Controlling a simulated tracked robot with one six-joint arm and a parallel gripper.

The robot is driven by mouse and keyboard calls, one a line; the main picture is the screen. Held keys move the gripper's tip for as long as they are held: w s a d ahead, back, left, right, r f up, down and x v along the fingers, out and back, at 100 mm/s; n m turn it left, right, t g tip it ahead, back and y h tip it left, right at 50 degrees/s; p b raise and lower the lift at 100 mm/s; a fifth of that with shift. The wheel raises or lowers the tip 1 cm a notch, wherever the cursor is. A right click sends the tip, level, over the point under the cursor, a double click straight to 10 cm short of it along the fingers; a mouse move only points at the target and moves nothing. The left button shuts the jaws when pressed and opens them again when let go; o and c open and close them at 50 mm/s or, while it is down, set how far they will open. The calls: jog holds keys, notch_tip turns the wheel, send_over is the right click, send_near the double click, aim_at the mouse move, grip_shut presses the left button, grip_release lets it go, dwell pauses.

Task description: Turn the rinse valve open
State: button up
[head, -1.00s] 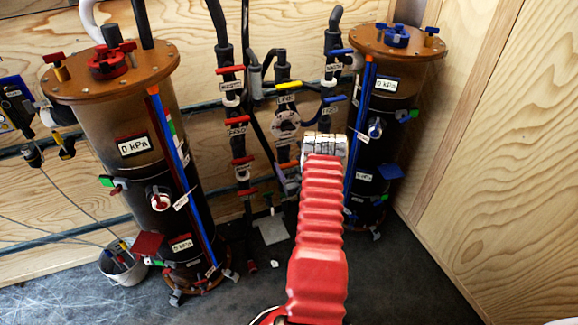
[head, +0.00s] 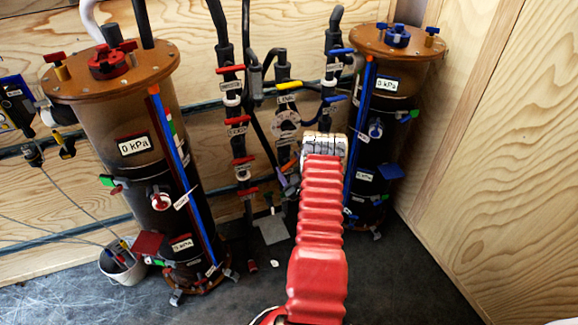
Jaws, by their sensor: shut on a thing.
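My red ribbed arm (head: 320,220) reaches forward from the bottom of the head view. Its white and black wrist end (head: 325,147) is in front of the pipework between the two filter columns. My gripper's fingers are hidden behind the wrist, so I cannot see what is between them. Several lever valves sit on the pipes: a blue lever (head: 335,99) just above my wrist, a yellow lever (head: 288,86) and an orange lever (head: 289,166) partly beside my wrist. The small labels are too blurred to tell surely which one is the rinse valve.
A large brown-topped filter column (head: 125,150) stands left, with red levers. A smaller one (head: 385,110) stands right, with blue levers. Red-levered pipes (head: 230,69) run between them. A white bucket (head: 122,267) is at lower left. Floor at right is clear, bounded by a wooden wall (head: 490,150).

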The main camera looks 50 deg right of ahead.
jog(key=n, duration=0.5)
jog(key=shift+w+a+f+n, duration=0.1)
jog(key=shift+a+f+n, duration=0.05)
jog(key=shift+a+n, duration=0.15)
jog(key=n, duration=0.5)
jog(key=shift+f, duration=0.2)
jog(key=o, duration=1)
jog(key=shift+d+r, duration=0.1)
jog(key=shift+o, duration=0.2)
jog(key=shift+s+a, duration=0.2)
jog(key=shift+s, duration=0.4)
jog(key=v, duration=1.2)
jog(key=shift+s+a, duration=0.2)
